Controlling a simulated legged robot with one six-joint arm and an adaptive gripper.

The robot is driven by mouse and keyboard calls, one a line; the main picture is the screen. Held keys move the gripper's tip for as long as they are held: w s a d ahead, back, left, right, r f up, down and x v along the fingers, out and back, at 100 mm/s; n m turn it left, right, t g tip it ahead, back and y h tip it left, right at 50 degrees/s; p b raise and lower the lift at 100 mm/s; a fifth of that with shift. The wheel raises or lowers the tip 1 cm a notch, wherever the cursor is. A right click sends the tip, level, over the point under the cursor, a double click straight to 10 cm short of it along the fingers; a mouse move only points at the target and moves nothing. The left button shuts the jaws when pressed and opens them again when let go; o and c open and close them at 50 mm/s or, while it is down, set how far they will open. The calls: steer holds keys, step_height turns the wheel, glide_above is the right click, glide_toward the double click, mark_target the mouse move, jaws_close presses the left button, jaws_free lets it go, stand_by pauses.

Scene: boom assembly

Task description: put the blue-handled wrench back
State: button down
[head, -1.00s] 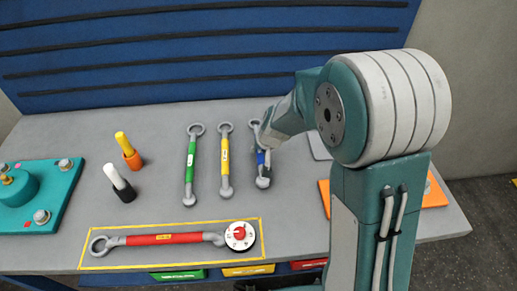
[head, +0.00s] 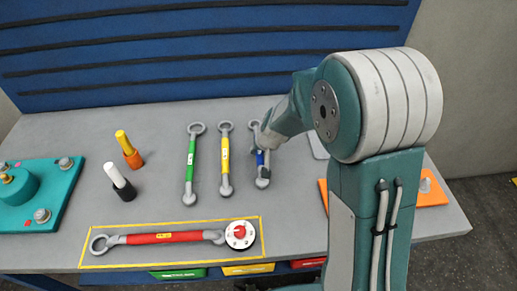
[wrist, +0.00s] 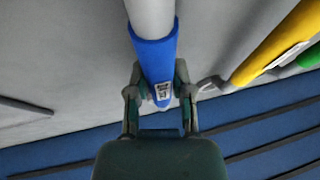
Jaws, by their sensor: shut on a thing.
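The blue-handled wrench (head: 261,158) is at the right end of a row of wrenches on the grey table, next to the yellow-handled one. Its blue handle also shows in the wrist view (wrist: 155,60), with a small white label. My gripper (wrist: 160,90) is shut on this handle, one finger on each side. In the head view, my gripper and wrist (head: 268,138) partly cover the wrench. The wrench lies roughly parallel to the others. I cannot tell whether it touches the table.
Yellow-handled (head: 225,160) and green-handled (head: 190,165) wrenches lie to the left. A red-handled wrench (head: 165,239) and a round dial (head: 239,235) lie inside a yellow outline in front. An orange plate (head: 432,191) is at right. Black-and-white (head: 119,181) and orange-and-yellow (head: 129,150) pieces stand left.

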steer(key=shift+c, duration=2.2)
jaws_free()
steer(key=v, duration=1.2)
steer(key=s+d+r+h, duration=0.1)
steer(key=s+d+r, duration=0.1)
steer(key=s, duration=0.5)
steer(key=s+d+r, duration=0.3)
steer(key=s+r, duration=0.1)
steer(key=s, duration=0.3)
steer(key=s+d+r+t+h, duration=0.1)
steer(key=s+d+r, duration=0.1)
steer(key=s+r, duration=0.2)
steer(key=s, duration=0.3)
steer(key=shift+s+d+h, duration=0.2)
steer(key=shift+d+h, duration=0.1)
steer(key=shift+d, duration=0.05)
